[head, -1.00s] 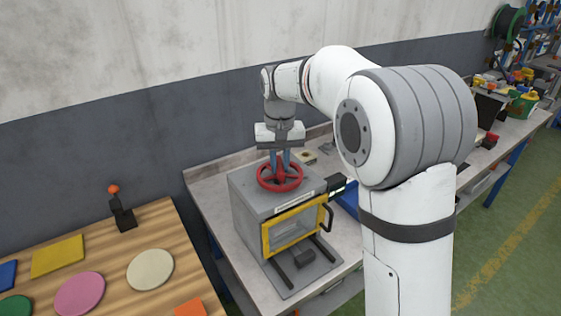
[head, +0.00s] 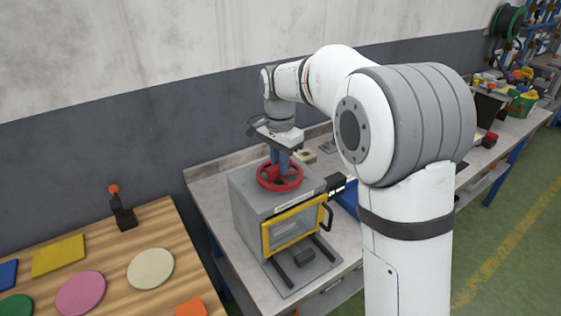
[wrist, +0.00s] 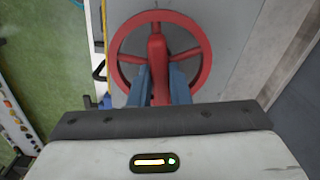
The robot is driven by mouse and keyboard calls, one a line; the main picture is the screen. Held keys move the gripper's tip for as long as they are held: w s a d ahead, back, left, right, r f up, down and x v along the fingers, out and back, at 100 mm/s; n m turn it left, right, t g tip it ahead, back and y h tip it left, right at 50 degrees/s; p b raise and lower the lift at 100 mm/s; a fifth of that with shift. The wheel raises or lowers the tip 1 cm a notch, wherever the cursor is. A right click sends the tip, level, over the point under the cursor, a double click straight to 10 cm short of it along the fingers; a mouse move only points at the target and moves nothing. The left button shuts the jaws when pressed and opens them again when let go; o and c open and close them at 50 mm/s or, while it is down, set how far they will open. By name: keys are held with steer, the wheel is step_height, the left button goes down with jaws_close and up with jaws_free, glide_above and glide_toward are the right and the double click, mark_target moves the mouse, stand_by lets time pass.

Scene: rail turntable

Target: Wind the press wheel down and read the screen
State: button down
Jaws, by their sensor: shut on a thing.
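The red press wheel (head: 296,184) lies flat on top of the grey press box (head: 247,205). The wheel also shows in the wrist view (wrist: 205,50). My gripper (head: 280,164) points down over the wheel's middle. Its blue fingers (wrist: 160,85) are shut on the wheel's red centre piece, one on each side. The press has a yellow-framed clear door (head: 268,237) with a black handle. A small dark screen (head: 336,184) with a lit patch sits at the box's top right corner; its reading is too small to make out.
A wooden table (head: 185,262) at the left holds coloured discs, plates and a small black lever with an orange knob (head: 114,189). A blue bin (head: 346,194) is partly hidden behind my arm. The wall stands close behind the bench.

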steer(key=shift+w+r+m, duration=0.15)
steer(key=shift+r+m, duration=0.05)
steer(key=shift+m, duration=0.6)
steer(key=c, duration=1.4)
jaws_free()
steer(key=shift+f, duration=0.15)
steer(key=shift+o, duration=0.2)
step_height(320, 180, up, 7)
steer(key=shift+f+b, duration=0.1)
steer(key=shift+b, duration=0.3)
steer(key=shift+r, duration=0.5)
